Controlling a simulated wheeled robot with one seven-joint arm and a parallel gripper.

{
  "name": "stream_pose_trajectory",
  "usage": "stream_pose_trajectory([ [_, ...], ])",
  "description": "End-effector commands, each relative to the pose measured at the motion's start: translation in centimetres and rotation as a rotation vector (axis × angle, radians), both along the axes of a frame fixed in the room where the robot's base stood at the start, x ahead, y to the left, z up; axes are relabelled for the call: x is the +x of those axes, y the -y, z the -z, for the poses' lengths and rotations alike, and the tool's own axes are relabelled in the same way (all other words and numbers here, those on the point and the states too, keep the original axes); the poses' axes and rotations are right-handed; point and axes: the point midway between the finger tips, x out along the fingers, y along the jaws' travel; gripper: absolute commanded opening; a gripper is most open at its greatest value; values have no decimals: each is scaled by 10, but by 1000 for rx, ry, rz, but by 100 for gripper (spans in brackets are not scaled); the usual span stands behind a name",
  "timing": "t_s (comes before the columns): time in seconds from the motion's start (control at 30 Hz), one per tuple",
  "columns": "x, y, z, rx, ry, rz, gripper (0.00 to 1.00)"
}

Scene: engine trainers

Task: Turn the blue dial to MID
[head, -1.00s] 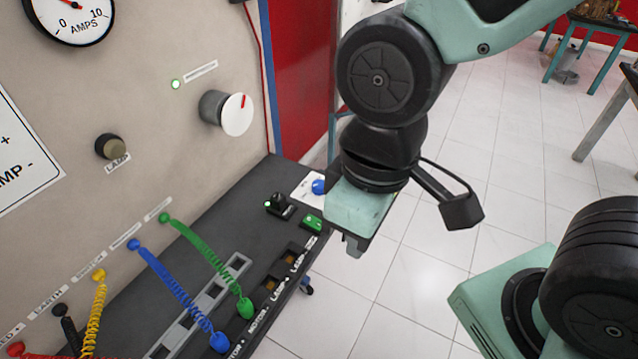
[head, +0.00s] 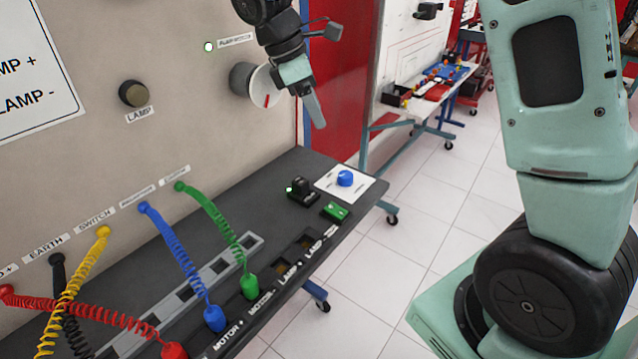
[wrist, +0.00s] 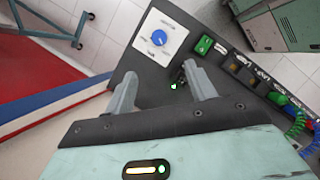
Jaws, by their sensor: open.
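The blue dial (head: 345,178) sits on a white square plate (head: 330,186) at the far right end of the dark bench shelf. In the wrist view the blue dial (wrist: 158,38) shows beyond my fingers, with a white pointer mark and small lettering on its plate too small to read. My gripper (head: 318,122) points downward in front of the panel, above the shelf and apart from the dial. In the wrist view my gripper (wrist: 163,82) is open and empty, its two fingers spread, with the dial ahead of them.
A white knob (head: 262,85) stands out from the panel beside my gripper. A black switch (head: 302,190) with a green light and a green rocker (head: 335,211) lie beside the dial plate. Coiled cables (head: 212,225) run to the shelf's left part.

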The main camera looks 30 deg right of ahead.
Motion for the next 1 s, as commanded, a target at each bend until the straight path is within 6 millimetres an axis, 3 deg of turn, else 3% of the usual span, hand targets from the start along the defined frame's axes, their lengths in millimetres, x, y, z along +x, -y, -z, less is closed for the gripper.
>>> stream_pose_trajectory([
  [0.23, -2, 13, 22, -6, -8, -3, 55],
  [0.8, -22, 52, 129, -4, -8, -3, 55],
  [1.0, -25, 60, 152, -4, -5, -3, 55],
])
